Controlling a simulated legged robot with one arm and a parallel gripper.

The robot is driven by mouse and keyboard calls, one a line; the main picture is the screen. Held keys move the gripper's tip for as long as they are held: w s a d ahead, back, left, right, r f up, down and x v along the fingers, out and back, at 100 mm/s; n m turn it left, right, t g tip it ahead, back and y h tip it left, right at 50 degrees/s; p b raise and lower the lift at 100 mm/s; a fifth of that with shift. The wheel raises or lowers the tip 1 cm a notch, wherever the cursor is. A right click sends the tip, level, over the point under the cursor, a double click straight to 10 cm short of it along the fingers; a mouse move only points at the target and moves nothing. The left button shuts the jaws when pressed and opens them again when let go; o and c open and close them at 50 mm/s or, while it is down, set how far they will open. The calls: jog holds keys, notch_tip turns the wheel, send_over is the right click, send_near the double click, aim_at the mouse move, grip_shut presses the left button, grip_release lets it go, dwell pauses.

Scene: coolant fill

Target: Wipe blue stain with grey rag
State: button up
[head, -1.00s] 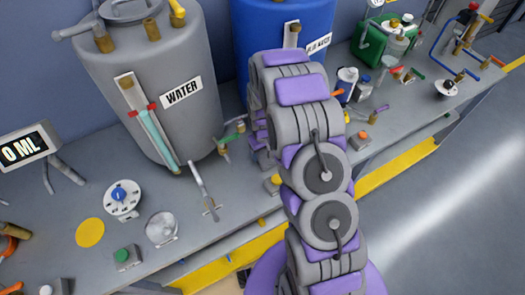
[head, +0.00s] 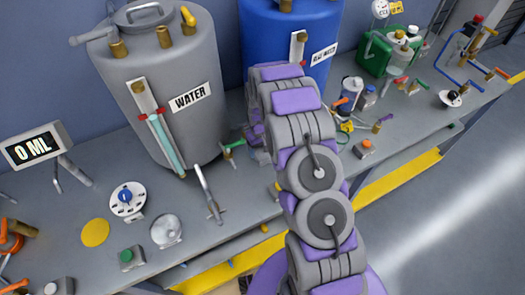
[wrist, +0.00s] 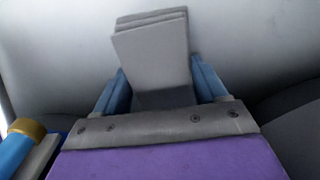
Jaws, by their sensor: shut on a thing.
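A grey folded rag (wrist: 150,58) stands up between the blue fingers of my gripper (wrist: 158,88) in the wrist view. The fingers are shut on its lower part, and its layered top edge sticks out beyond them. A pale grey, curved surface fills the background behind the rag. In the head view my arm reaches over the bench toward the blue tank, and my gripper is hidden behind the arm links. I see no blue stain in either view; the arm covers part of the bench in front of the blue tank.
A grey WATER tank (head: 165,85) and a blue tank (head: 270,40) stand on the grey bench (head: 85,200). A display (head: 35,146) reads 0 ML at left. A green canister (head: 376,52), bottles and valves crowd the right. A yellow disc (head: 95,232) lies at front left.

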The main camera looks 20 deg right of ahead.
jog(key=shift+w+r, duration=0.4)
jog(key=shift+w, duration=0.15)
jog(key=shift+w+a+r+t, duration=0.1)
jog(key=shift+w+r+t, duration=0.2)
jog(key=shift+r, duration=0.15)
jog(key=r, duration=0.2)
jog(key=w+r+p, duration=0.1)
jog(key=r, duration=0.2)
jog(key=shift+a+r+p, duration=0.1)
jog(key=shift+r+p, duration=0.2)
jog(key=shift+r, duration=0.05)
jog(key=shift+w+a+r, duration=0.1)
jog(key=shift+w+r, duration=0.1)
jog(key=shift+w+a+f, duration=0.1)
jog(key=shift+w+f, duration=0.05)
jog(key=shift+f, duration=0.35)
jog(key=shift+s+d+f, duration=0.2)
jog(key=shift+s, duration=0.45)
jog(key=shift+s+d+r+p, duration=0.15)
jog(key=shift+r+p, duration=0.1)
jog(key=shift+r, duration=0.45)
jog(key=shift+s+r+p, duration=0.1)
jog(key=shift+r+p, duration=0.15)
jog(key=shift+r, duration=0.45)
